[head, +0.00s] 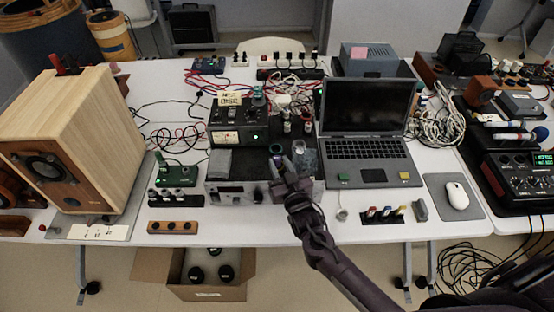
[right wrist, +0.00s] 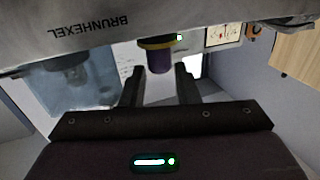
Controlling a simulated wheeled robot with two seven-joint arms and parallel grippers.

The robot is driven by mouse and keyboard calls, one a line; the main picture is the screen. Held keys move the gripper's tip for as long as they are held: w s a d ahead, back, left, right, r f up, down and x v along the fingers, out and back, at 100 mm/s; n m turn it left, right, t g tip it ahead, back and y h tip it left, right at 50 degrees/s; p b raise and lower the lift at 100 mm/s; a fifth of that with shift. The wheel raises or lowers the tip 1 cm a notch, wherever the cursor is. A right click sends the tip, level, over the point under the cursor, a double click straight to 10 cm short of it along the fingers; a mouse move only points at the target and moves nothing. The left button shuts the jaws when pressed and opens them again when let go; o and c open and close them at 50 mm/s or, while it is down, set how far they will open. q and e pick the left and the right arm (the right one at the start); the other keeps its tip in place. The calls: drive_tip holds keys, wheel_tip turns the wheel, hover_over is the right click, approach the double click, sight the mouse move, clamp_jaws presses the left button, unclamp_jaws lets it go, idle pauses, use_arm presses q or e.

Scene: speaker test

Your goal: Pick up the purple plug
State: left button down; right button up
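In the right wrist view the purple plug (right wrist: 159,60) has a yellow band and shows between the two fingers of my right gripper (right wrist: 160,75). The fingers stand apart, one on each side of the plug. A thin gap shows at the right finger; at the left finger I cannot tell whether they touch. In the head view my right gripper (head: 279,168) points away from me, over the grey device in the middle of the table. The plug is too small and too covered there to make out surely. My left gripper is not in view.
A black meter unit (head: 228,133) stands behind the gripper. A laptop (head: 366,125) is to its right and a large wooden speaker (head: 75,125) at the left. A clear container (right wrist: 78,85) is beside the fingers. Cables lie around. Bare white table shows along the front.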

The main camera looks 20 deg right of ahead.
sight(279, 161)
drive_tip(key=shift+w, duration=1.5)
drive_tip(key=shift+c, duration=0.2)
drive_tip(key=c, duration=0.6)
drive_tip(key=shift+o, duration=0.2)
drive_tip(key=shift+r, duration=0.1)
